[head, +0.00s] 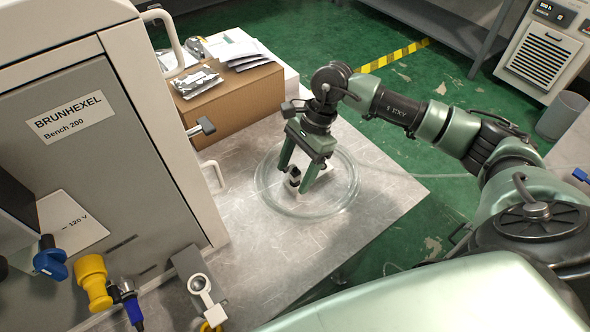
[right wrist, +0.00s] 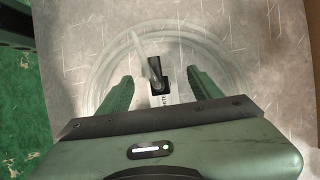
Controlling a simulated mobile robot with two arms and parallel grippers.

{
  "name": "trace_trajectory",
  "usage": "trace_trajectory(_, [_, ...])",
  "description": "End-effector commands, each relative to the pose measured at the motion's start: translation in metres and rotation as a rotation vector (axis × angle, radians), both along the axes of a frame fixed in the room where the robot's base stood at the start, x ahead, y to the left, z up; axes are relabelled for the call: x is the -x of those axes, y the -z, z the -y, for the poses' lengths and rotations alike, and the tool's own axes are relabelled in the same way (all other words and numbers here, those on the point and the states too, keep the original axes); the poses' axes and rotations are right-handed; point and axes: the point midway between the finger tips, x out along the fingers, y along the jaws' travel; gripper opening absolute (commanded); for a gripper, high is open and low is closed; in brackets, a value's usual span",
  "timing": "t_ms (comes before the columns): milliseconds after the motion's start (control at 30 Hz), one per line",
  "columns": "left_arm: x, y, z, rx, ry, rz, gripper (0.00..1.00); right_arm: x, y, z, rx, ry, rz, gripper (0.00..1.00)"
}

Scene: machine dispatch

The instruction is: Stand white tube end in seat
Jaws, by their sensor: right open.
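A coil of clear whitish tube (head: 347,192) lies on the metal bench, and its loops also show in the right wrist view (right wrist: 92,75). A small black end piece with a white part (head: 294,178) stands inside the coil; the right wrist view shows it (right wrist: 157,76) with lettering on the white part. My right gripper (head: 293,181) is open, pointing down, with its fingers on either side of this end piece and a gap on both sides (right wrist: 160,82). I cannot tell which thing is the seat. My left gripper is not in view.
The grey machine (head: 120,150) stands at the left, with blue and yellow plugs (head: 93,280) low on its front. A grey fitting with a round opening (head: 198,284) is at the bench's near edge. A cardboard box (head: 235,100) stands behind. The bench (head: 385,200) is bare right of the coil.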

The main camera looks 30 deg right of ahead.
Motion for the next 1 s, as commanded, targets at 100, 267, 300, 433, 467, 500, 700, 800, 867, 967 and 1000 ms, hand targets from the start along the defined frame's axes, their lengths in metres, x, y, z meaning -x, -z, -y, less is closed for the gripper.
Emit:
trace_trajectory(100, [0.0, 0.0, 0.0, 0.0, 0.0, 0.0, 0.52, 0.0, 0.0, 0.0, 0.0, 0.0, 0.0, 0.65])
trace_trajectory(267, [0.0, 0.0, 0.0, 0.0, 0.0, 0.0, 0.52, 0.0, 0.0, 0.0, 0.0, 0.0, 0.0, 0.65])
trace_trajectory(300, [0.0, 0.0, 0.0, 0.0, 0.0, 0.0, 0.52, 0.0, 0.0, 0.0, 0.0, 0.0, 0.0, 0.65])
trace_trajectory(433, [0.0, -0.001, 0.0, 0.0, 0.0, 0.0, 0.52, 0.0, -0.002, 0.0, 0.0, 0.0, 0.0, 0.65])
trace_trajectory(467, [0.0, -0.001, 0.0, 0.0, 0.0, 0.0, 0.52, 0.0, -0.003, 0.0, 0.0, 0.0, 0.001, 0.65])
trace_trajectory(500, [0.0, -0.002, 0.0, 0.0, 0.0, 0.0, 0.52, 0.0, -0.004, 0.0, 0.0, -0.001, 0.001, 0.65])
trace_trajectory(700, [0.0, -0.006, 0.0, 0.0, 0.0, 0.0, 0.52, 0.0, -0.014, 0.0, 0.0, -0.001, 0.001, 0.65])
trace_trajectory(800, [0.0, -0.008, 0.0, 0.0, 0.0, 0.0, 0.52, 0.0, -0.019, 0.0, 0.001, 0.0, 0.001, 0.65])
trace_trajectory(867, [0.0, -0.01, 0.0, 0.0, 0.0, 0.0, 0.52, 0.0, -0.022, 0.0, 0.001, 0.0, 0.001, 0.65])
trace_trajectory(967, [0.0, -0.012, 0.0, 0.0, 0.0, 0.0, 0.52, 0.0, -0.027, 0.0, 0.0, 0.0, 0.001, 0.65])
trace_trajectory(1000, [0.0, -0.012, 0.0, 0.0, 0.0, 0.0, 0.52, 0.0, -0.029, 0.0, 0.0, 0.0, 0.001, 0.65])
